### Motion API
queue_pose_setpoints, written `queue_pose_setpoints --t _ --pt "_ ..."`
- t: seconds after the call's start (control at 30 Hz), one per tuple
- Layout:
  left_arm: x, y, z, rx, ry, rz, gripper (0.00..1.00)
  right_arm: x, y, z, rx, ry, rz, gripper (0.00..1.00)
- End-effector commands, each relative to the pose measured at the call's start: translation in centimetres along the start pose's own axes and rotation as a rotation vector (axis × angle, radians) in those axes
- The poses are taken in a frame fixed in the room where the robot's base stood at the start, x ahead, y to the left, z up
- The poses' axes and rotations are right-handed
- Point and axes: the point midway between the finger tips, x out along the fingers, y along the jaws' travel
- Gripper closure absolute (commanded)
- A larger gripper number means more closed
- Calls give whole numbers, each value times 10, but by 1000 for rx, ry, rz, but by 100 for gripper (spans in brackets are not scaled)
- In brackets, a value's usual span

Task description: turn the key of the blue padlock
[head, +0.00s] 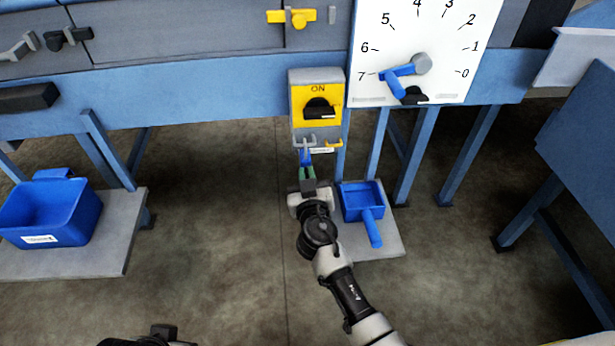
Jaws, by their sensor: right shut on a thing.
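The blue padlock (305,157) hangs under the left side of the yellow switch box (318,98), by the grey hasp. My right gripper (308,174) reaches up from below and is shut just under the padlock, at its lower end. Its green-tipped fingers hide what they hold, which from its place is the padlock's key; I cannot see how far the key is turned. A dark part of my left gripper (163,331) shows at the bottom edge, far from the padlock, and its fingers cannot be made out.
The switch box reads ON, with a black knob and a yellow hook at its lower right. A dial board (425,50) with a blue pointer is to the right.

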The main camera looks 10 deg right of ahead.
Motion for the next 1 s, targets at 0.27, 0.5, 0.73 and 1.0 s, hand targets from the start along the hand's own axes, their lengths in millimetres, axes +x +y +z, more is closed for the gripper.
queue_pose_setpoints --t 0.27,0.5,0.73,1.0 --pt "13 0 5 0 -7 0 55 0 -1 1 -243 2 2 100" --pt "17 0 6 0 -7 -1 55 0 -2 0 -473 3 1 100" --pt "19 0 7 0 -7 -1 55 0 -2 0 -692 1 2 100" --pt "18 0 6 0 -8 -1 55 0 -2 0 -949 1 2 100"
